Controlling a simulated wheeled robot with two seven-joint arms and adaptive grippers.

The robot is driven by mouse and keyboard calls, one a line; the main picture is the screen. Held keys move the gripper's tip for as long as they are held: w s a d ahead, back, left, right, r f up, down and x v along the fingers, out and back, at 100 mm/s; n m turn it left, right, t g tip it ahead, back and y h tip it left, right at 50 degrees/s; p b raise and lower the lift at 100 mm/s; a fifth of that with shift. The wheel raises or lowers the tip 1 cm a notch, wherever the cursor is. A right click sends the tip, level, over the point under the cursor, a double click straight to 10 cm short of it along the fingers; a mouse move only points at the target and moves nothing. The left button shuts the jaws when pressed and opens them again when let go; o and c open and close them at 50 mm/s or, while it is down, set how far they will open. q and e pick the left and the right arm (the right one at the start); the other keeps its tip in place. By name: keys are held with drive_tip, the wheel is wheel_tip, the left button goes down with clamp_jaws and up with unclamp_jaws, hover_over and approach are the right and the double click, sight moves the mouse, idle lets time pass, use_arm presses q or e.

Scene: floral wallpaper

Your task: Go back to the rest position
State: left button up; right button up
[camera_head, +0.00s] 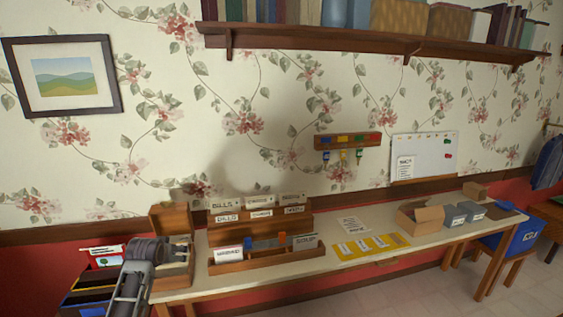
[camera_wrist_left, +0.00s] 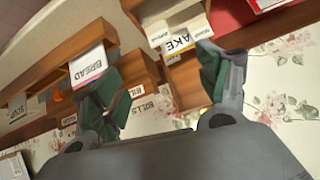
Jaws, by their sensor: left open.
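My left arm comes in at the lower left of the head view, its grey end (camera_head: 150,250) in front of a wooden box (camera_head: 172,219) with a raised lid. The fingertips are hard to make out there. In the left wrist view my left gripper (camera_wrist_left: 163,88) is open, its two green-padded fingers wide apart with nothing clasped between them. Beyond the fingers are a card reading BREAD (camera_wrist_left: 89,65) and a card reading CAKE (camera_wrist_left: 178,40) in wooden holders. My right gripper is not in view.
A tiered wooden card rack (camera_head: 262,219) stands on the long table (camera_head: 345,238), beside a yellow strip (camera_head: 370,245). An open cardboard box (camera_head: 420,217) and grey boxes (camera_head: 466,212) stand farther right. A shelf (camera_head: 370,45) runs along the wall above. Dark trays (camera_head: 88,290) are at lower left.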

use_arm(q)
drive_tip(key=s+d+f+m+g, duration=0.1)
drive_tip(key=s+d+f, duration=0.2)
drive_tip(key=s, duration=0.3)
drive_tip(key=s+d+f+g+h, duration=0.1)
drive_tip(key=s+d+f, duration=0.2)
drive_tip(key=s, duration=0.2)
drive_tip(key=s+d+f+m+g, duration=0.1)
drive_tip(key=s+d+f, duration=0.2)
drive_tip(key=s, duration=0.3)
drive_tip(key=s+d+f+g+h, duration=0.1)
drive_tip(key=s+d, duration=0.3)
drive_tip(key=s, duration=0.7)
drive_tip(key=s+d+f+g, duration=0.15)
drive_tip(key=s+d, duration=0.25)
drive_tip(key=s, duration=0.6)
wheel_tip(320, 180, down, 32)
drive_tip(key=s+f+m+g, duration=0.1)
drive_tip(key=s+g, duration=0.1)
drive_tip(key=s, duration=0.1)
drive_tip(key=s+a+f, duration=0.2)
drive_tip(key=s+f, duration=0.7)
drive_tip(key=s, duration=0.2)
drive_tip(key=s+a+f, duration=0.2)
drive_tip(key=s+f, duration=0.8)
drive_tip(key=s, duration=0.1)
drive_tip(key=shift+a+f+g, duration=0.2)
drive_tip(key=shift+a+g, duration=0.05)
drive_tip(key=shift+g, duration=0.1)
drive_tip(key=shift+c, duration=0.3)
